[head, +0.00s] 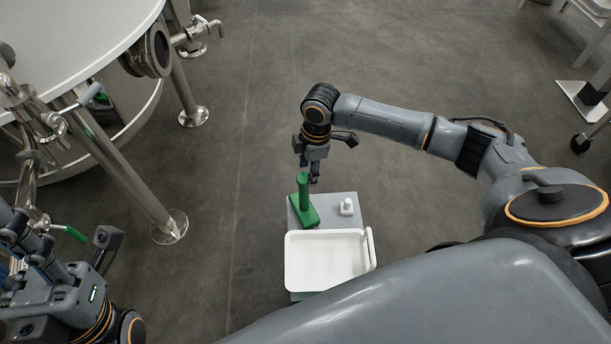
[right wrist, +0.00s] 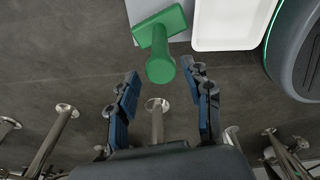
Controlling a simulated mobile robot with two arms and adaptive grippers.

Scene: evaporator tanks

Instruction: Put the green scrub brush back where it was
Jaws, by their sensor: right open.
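The green scrub brush (head: 304,203) stands on a small grey surface (head: 343,216), its flat block down and its handle upright. In the right wrist view the brush (right wrist: 161,66) shows its handle end towards the camera. My right gripper (head: 312,179) is at the top of the handle. Its two fingers (right wrist: 160,70) are open, with the handle end between or just beyond the tips and gaps on both sides. My left gripper (head: 30,250) is at the lower left, far from the brush; its fingers are not clear.
A white tray (head: 322,262) lies in front of the brush, and a small white object (head: 347,207) stands to its right. A large round tank (head: 75,35) on steel legs (head: 125,165) is at the left, with valves and pipes. The floor beyond the grey surface is clear.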

